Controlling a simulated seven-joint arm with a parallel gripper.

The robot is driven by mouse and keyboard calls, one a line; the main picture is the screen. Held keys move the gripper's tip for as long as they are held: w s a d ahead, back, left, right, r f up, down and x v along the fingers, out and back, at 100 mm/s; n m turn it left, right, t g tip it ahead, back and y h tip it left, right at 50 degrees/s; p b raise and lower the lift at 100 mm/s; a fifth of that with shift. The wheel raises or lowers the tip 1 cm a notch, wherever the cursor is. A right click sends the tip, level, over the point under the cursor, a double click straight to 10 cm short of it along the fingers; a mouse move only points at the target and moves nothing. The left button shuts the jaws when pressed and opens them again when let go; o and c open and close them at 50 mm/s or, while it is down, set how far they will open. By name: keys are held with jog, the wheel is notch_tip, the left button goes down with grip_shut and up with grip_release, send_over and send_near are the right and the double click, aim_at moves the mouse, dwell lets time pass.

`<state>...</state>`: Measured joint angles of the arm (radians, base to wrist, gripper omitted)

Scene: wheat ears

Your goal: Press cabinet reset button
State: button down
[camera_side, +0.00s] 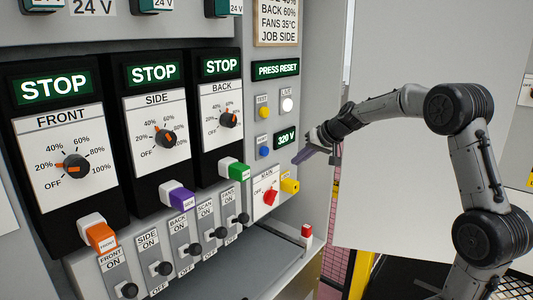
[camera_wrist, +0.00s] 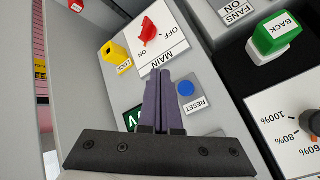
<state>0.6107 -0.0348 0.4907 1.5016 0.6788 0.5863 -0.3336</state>
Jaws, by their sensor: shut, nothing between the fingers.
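The blue reset button (camera_side: 264,151) sits on the grey cabinet panel below the yellow TEST button. It also shows in the wrist view (camera_wrist: 186,88), beside its RESET label (camera_wrist: 196,105). My gripper (camera_side: 296,161) is shut and empty, its purple fingers pointing at the panel to the right of the button. In the wrist view the closed fingertips (camera_wrist: 164,75) appear just left of the blue button, which is unobstructed. I cannot tell how far the tips are from the panel. A green display (camera_side: 277,69) reads PRESS RESET.
The red MAIN switch (camera_side: 270,197) and a yellow tag (camera_side: 289,186) are below the button. The 320 V display (camera_side: 286,138) is close to my fingers. Black dial modules (camera_side: 222,165) stand out at left. A lit white lamp (camera_side: 287,105) is above.

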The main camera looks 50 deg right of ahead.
jog(key=shift+s+d, duration=0.15)
jog(key=shift+d, duration=0.05)
send_near(267, 155)
jog(key=shift+w+d+f, duration=0.1)
jog(key=shift+w+f, duration=0.35)
jog(key=shift+f, duration=0.35)
jog(key=shift+w+d+f, duration=0.1)
jog(key=shift+w+f, duration=0.35)
jog(key=shift+f, duration=0.35)
jog(key=shift+w+d+f, duration=0.1)
jog(key=shift+w+f, duration=0.35)
jog(key=shift+f, duration=0.35)
jog(key=shift+w, duration=0.15)
dwell(0.4)
jog(key=shift+w+a, duration=0.1)
jog(key=shift+w, duration=0.15)
jog(key=shift+w, duration=0.55)
dwell(0.8)
jog(key=shift+s, duration=1)
